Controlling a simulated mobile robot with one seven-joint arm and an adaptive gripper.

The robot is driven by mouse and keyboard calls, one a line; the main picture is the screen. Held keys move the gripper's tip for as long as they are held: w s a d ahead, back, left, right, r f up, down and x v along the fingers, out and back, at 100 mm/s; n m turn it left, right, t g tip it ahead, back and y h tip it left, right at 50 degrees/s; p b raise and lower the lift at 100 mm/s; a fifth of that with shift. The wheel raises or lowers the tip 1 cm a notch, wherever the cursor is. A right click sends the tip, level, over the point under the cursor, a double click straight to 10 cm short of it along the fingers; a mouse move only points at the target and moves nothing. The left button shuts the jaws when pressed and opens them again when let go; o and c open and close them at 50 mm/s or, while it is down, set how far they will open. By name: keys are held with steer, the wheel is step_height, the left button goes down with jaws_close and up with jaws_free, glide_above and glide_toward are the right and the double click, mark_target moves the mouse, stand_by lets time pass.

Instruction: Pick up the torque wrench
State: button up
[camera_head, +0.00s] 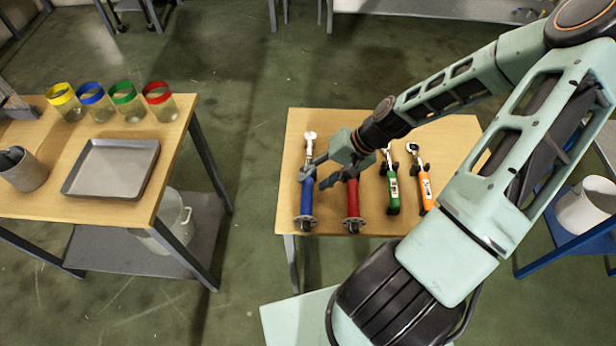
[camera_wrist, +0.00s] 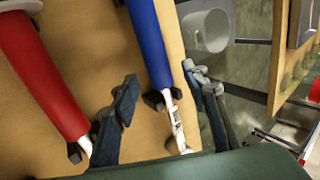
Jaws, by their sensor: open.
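Several wrenches lie side by side on the wooden table (camera_head: 460,129): a blue-handled one (camera_head: 307,196), a red-handled one (camera_head: 352,200), a green one (camera_head: 393,190) and an orange one (camera_head: 426,188). Which one the task means cannot be told. My gripper (camera_head: 326,180) is open and empty, low over the blue and red wrenches. In the wrist view, the blue wrench (camera_wrist: 149,42) runs between my two spread fingers (camera_wrist: 160,76), with its silver shaft near the palm. The red wrench (camera_wrist: 38,70) lies left of the left finger. My gripper hides part of the red wrench in the head view.
Small black holders prop up the wrenches. A second table at left bears a grey tray (camera_head: 76,191), a metal cup (camera_head: 26,172) and several jars with coloured rims (camera_head: 124,104). A white bucket (camera_head: 588,207) stands on a blue stand at right.

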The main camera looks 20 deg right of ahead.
steer(key=shift+x, duration=1.35)
steer(key=shift+c, duration=0.7)
jaws_close()
